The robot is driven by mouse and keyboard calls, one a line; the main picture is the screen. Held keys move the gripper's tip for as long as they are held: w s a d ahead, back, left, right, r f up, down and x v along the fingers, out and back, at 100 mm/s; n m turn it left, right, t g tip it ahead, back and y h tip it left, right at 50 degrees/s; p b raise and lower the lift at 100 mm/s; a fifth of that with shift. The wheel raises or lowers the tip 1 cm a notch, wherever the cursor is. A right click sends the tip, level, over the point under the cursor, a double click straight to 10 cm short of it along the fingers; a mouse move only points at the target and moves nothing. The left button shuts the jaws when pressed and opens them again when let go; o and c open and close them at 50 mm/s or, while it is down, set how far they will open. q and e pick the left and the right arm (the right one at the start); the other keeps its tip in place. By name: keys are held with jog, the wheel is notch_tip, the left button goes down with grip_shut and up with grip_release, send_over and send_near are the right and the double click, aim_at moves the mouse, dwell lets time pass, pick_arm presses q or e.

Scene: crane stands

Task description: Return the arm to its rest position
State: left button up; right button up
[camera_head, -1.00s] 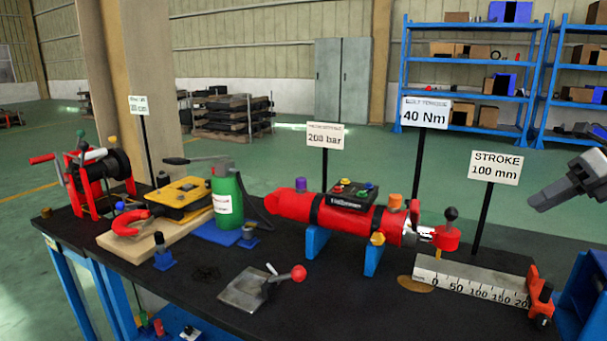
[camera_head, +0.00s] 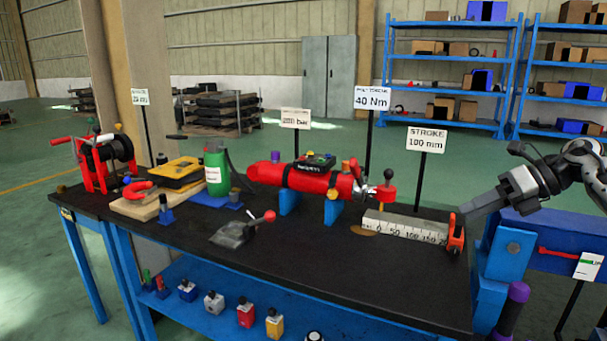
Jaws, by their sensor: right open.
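My right gripper (camera_head: 478,212) is at the right of the head view, at the end of my right arm (camera_head: 560,175). It is open, with nothing seen between its fingers. It is raised near the right end of the black bench top, close to the orange-red end piece of the scale. The arm reaches in from the right edge. My left gripper is not in view.
The black bench (camera_head: 300,265) carries a red cylinder (camera_head: 300,180), a stroke scale (camera_head: 405,226), a lever plate (camera_head: 240,232), a green bottle (camera_head: 216,170) and a red winch (camera_head: 95,160). Signs stand behind. A blue stand (camera_head: 500,260) is at the right.

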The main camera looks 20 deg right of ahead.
jog(key=a+f+m+t+y, duration=0.35)
jog(key=a+f, duration=0.35)
jog(key=a, duration=0.6)
jog(key=a+f+m+t+y, duration=0.25)
jog(key=a+f+m, duration=0.3)
jog(key=a, duration=0.75)
jog(key=s+a+f+m+h, duration=0.3)
jog(key=s+f+m+h, duration=0.2)
jog(key=s+f+m, duration=0.4)
jog(key=s+a+f+m+g+h, duration=0.1)
jog(key=s+a+f+m+h, duration=0.3)
jog(key=s+f+m, duration=0.6)
jog(key=s+m+h, duration=0.2)
jog(key=m, duration=0.6)
jog(key=shift+s, duration=0.25)
